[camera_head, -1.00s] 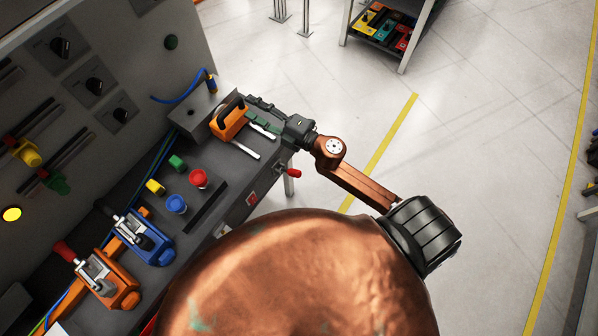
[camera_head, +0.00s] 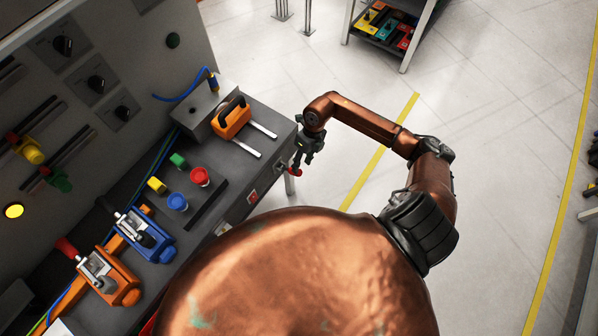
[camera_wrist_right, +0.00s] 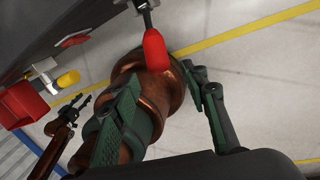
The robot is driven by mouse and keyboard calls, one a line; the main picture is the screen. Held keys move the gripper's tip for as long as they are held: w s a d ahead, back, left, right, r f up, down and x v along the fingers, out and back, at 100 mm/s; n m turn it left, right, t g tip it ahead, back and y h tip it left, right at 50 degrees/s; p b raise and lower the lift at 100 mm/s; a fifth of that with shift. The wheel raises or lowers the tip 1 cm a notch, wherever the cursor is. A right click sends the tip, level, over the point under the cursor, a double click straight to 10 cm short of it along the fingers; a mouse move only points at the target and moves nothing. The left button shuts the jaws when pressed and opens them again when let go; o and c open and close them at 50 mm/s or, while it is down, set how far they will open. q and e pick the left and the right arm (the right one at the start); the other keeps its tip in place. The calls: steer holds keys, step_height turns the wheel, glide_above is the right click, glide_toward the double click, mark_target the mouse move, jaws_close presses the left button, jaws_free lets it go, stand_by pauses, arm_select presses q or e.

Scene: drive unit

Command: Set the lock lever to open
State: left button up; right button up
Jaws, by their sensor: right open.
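The lock lever has a red handle (camera_head: 296,171) that sticks out from the front face of the desk near its right corner. In the right wrist view the red handle (camera_wrist_right: 156,50) hangs on a dark metal shaft. My right gripper (camera_head: 300,163) is open beside the handle, its green-grey fingers pointing toward it. In the wrist view the open fingers (camera_wrist_right: 160,88) lie on either side below the handle's tip, with no clear contact. A copper arm end with dark prongs, apparently my left gripper (camera_wrist_right: 82,110), shows small at lower left; its opening is unclear.
The desk (camera_head: 235,180) carries an orange block with a black handle (camera_head: 231,118), coloured buttons (camera_head: 200,177) and blue and orange clamps (camera_head: 145,235). A yellow knob (camera_wrist_right: 68,78) and red box (camera_wrist_right: 20,104) sit near the lever.

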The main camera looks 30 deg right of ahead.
mark_target(300, 171)
steer(key=x, duration=0.6)
steer(key=shift+c, duration=0.3)
steer(key=shift+r, duration=0.1)
jaws_close()
